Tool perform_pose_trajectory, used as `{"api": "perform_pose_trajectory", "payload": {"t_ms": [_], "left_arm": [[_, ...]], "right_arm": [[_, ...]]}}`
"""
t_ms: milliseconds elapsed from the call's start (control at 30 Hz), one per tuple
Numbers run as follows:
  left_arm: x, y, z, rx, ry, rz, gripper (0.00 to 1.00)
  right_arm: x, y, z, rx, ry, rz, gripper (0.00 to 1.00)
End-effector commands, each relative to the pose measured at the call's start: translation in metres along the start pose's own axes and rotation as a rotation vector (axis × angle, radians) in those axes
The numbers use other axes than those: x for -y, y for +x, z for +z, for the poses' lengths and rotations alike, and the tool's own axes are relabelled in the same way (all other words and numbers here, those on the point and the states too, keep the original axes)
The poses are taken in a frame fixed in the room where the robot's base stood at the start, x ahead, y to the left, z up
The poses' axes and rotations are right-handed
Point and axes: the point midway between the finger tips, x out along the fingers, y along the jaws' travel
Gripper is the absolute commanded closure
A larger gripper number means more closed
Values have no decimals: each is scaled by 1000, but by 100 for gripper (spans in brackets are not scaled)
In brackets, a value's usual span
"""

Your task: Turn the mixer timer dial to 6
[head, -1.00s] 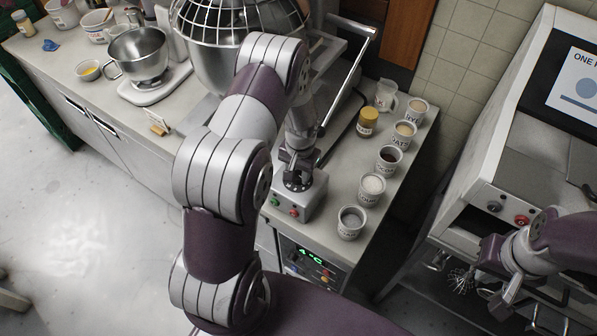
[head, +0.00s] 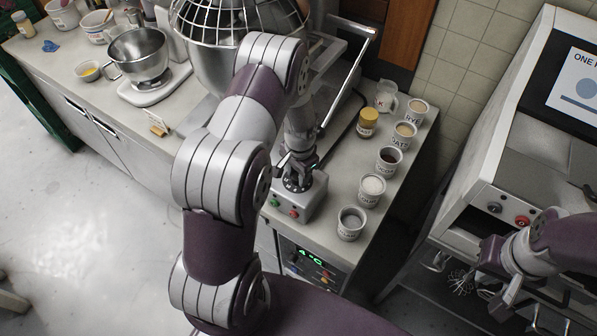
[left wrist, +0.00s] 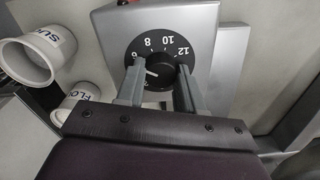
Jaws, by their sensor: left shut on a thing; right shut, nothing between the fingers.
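The mixer timer dial (left wrist: 160,72) is a black round knob on a plate with white numbers, on the front of a grey control box (head: 310,203). Its white pointer mark faces left in the left wrist view, just below the 6, toward a part of the scale hidden behind a finger. My left gripper (left wrist: 158,90) is shut on the dial, one finger on each side. In the head view my left gripper (head: 297,172) comes down onto the box from above. My right gripper (head: 482,264) is shut and empty at the right, by the grey machine, far from the dial.
A row of labelled tubs (head: 371,188) and a yellow-lidded jar (head: 367,122) stand right of the box. The mixer bowl (head: 215,70) with its wire guard is behind my left arm. Red and green buttons sit on the box.

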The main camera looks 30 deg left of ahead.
Motion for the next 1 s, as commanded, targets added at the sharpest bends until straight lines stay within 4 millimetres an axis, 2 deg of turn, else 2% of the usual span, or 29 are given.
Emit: {"api": "perform_pose_trajectory", "payload": {"t_ms": [167,200,233,267,533,667,767,1000], "left_arm": [[2,-2,-2,-5,-1,-3,94],[2,-2,-2,-5,-1,-3,50],[2,-2,-2,-5,-1,-3,41],[1,-2,-2,-5,-1,-3,38],[1,-1,-1,-2,-1,-2,38],[1,-10,-2,-5,-1,-3,38],[1,-28,-2,-7,-1,-4,38],[1,-92,-1,-8,-1,-5,38]], "right_arm": [[0,0,0,0,0,0,100],[0,0,0,0,0,0,100],[0,0,0,0,0,0,100],[0,0,0,0,0,0,100],[0,0,0,0,0,0,100],[0,5,0,0,0,0,100],[0,12,2,0,0,0,100],[0,31,4,0,0,0,100]]}}
